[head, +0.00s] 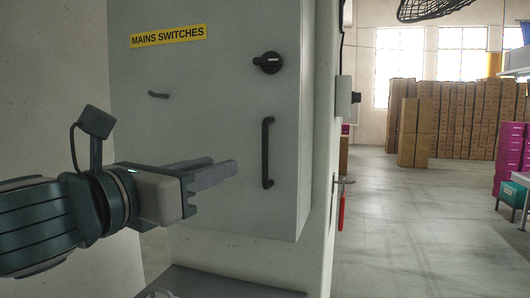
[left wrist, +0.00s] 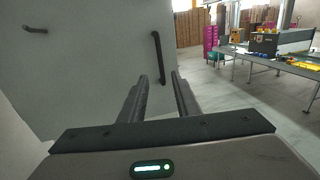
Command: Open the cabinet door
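The grey cabinet door (head: 210,110) carries a yellow "MAINS SWITCHES" label (head: 168,36) and looks closed. A black vertical bar handle (head: 267,153) is on its right side, below a black rotary knob (head: 268,63). A small dark handle (head: 158,95) is at the left. My left gripper (head: 225,172) is in front of the door, left of the bar handle. In the left wrist view its two fingers (left wrist: 160,92) stand apart with nothing between them, and the bar handle (left wrist: 159,57) is beyond the fingertips, apart from them.
A grey ledge (head: 225,284) is below the cabinet. A red-handled item (head: 341,211) hangs at the wall's edge to the right. Stacked brown boxes (head: 465,115) stand far back. The floor (head: 410,230) to the right is clear. The left wrist view shows a worktable (left wrist: 275,62) with items.

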